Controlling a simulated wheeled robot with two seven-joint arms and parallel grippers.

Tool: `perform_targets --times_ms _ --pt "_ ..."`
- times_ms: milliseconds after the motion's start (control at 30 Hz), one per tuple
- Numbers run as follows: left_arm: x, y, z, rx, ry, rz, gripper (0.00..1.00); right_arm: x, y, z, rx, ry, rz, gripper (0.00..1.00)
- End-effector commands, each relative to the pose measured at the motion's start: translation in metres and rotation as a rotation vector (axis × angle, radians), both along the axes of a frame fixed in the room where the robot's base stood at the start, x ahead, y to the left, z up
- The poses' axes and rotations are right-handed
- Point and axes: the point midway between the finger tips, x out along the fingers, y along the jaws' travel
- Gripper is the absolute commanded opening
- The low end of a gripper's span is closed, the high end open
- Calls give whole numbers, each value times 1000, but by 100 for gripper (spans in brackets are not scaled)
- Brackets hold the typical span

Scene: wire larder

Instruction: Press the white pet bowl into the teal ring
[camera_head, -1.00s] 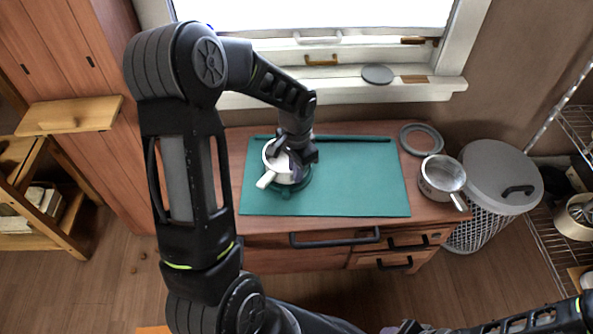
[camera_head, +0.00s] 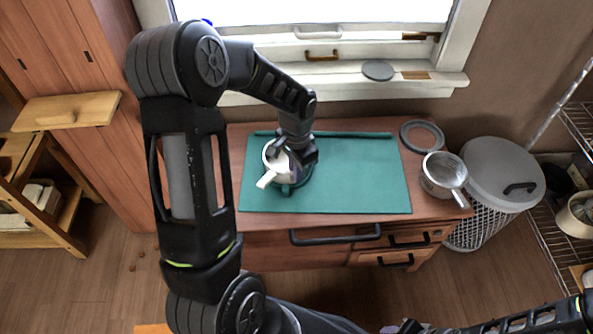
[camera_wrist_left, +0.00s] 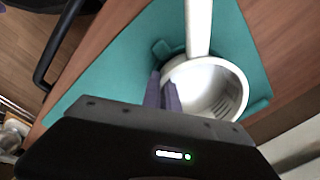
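The white pet bowl (camera_head: 276,165) with a straight handle sits at the teal ring (camera_head: 303,182) on the teal mat (camera_head: 350,185). My left gripper (camera_head: 299,160) is at the bowl's right side in the head view. In the left wrist view the bowl (camera_wrist_left: 222,85) is open side up, and the gripper's fingers (camera_wrist_left: 163,92) are close together at its rim. I cannot tell whether they pinch the wall. Part of the ring (camera_wrist_left: 258,104) shows around the bowl; how deep the bowl sits in it is hidden. My right gripper is not clearly in view.
A metal pan (camera_head: 442,172) stands right of the mat, with a grey ring (camera_head: 421,136) behind it. A lidded wire bin (camera_head: 500,178) stands right of the cabinet. A window sill (camera_head: 340,88) runs along the back. The mat's right half is clear.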

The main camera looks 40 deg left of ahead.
Motion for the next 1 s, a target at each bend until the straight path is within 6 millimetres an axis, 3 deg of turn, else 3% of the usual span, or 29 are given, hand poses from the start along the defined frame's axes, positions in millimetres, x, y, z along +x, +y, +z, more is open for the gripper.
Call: perform_targets --times_ms 200,333,567,1000 --pt "0 0 -6 0 0 0 0 0 0 -5 0 0 0 36" --pt "0 0 -6 0 0 0 10 0 0 -4 0 0 0 36" --pt "0 0 -5 0 0 0 10 0 0 -4 0 0 0 36" --pt "0 0 19 0 0 0 10 0 0 17 0 0 0 36"
